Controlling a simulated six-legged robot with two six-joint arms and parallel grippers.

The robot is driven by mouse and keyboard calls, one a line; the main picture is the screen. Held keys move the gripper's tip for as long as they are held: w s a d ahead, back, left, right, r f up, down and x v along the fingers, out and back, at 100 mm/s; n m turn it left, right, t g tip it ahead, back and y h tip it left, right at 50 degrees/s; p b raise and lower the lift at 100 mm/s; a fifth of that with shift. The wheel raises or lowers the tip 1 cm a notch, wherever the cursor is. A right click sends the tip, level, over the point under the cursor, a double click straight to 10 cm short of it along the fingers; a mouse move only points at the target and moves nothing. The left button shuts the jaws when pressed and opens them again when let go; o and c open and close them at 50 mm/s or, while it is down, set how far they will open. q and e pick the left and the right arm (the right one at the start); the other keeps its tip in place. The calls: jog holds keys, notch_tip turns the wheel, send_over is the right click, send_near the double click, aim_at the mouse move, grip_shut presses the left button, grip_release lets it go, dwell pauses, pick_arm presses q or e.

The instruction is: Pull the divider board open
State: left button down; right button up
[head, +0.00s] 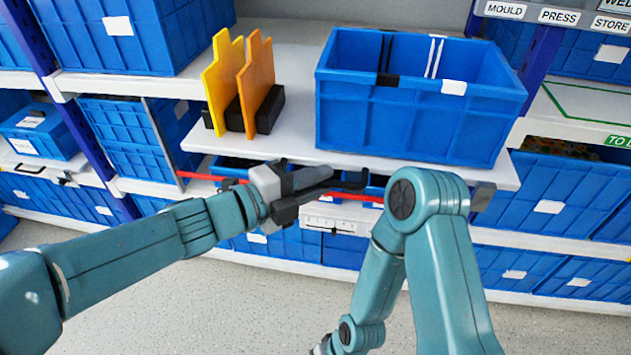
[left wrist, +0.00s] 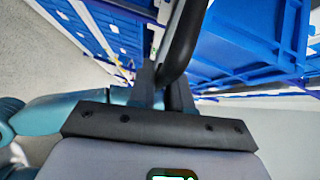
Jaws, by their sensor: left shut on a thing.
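The divider board is a white shelf board (head: 295,110) in the middle of the head view, standing out past the shelves beside it. A black handle (head: 352,182) is at its front edge. It shows in the left wrist view as a curved black bar (left wrist: 183,45). My left gripper (head: 325,180) is at the front edge, shut on the black handle. In the left wrist view its fingers (left wrist: 160,88) meet around the bar's end. My right arm is folded downward at the centre right; its gripper is cut off by the bottom edge.
A blue crate (head: 415,120) stands on the board's right part. A yellow plate (head: 222,85) and an orange plate (head: 256,85) stand in black holders on its left. A red bar (head: 200,176) runs below the board. More blue bins fill the shelves. Grey floor in front is clear.

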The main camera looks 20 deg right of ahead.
pick_arm(q)
jog(key=c, duration=1.2)
grip_release()
jog(key=shift+w, duration=0.1)
jog(key=v, duration=1.6)
jog(key=shift+a, duration=0.2)
